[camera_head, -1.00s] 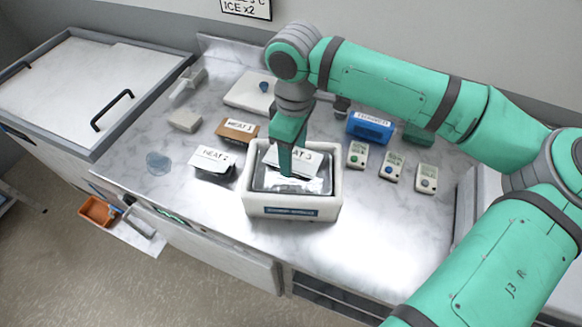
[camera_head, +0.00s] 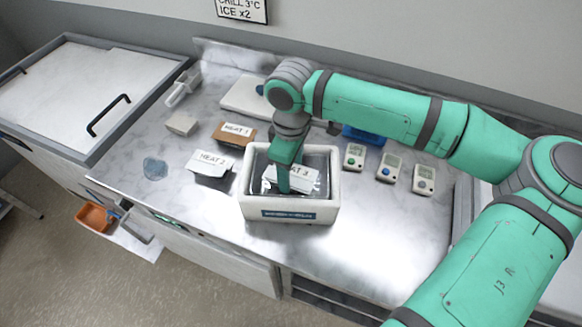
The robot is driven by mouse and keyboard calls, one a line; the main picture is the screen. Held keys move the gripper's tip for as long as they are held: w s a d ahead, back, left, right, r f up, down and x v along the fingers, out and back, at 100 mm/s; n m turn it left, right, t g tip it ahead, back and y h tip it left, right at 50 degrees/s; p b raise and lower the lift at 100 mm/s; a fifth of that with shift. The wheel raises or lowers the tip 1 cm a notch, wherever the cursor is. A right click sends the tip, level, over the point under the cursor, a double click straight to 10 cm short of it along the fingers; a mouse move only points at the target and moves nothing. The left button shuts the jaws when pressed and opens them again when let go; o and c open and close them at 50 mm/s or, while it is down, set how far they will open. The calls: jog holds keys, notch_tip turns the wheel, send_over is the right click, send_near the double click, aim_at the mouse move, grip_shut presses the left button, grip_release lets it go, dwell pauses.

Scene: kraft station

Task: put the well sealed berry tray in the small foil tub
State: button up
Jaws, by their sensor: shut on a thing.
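My gripper (camera_head: 284,188) reaches down into an open white tub (camera_head: 292,212) with a dark blue label on its front. It is shut on a dark tray with a white label reading "…AT 3" (camera_head: 305,174), which sits within the tub's walls. The fingers hide part of the label, and I cannot tell whether the tray rests on the tub's floor. A tray marked MEAT 2 (camera_head: 211,162) lies left of the tub, and a brown tray marked MEAT 1 (camera_head: 233,133) lies behind it. No label here reads berry, and no tub clearly looks like foil.
Several small devices with buttons (camera_head: 389,167) stand right of the tub. A blue box (camera_head: 364,135) is partly hidden behind my arm. A clear bluish disc (camera_head: 155,168) and a pale block (camera_head: 182,124) lie at left. The counter's front right is clear.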

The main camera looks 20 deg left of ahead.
aim_at(291, 175)
jog(key=o, duration=0.9)
jog(key=shift+w+f, duration=0.1)
jog(key=shift+s, duration=0.2)
jog(key=shift+r, duration=0.2)
notch_tip(291, 175, up, 12)
jog(key=shift+w+r, duration=0.1)
jog(key=shift+r, duration=0.1)
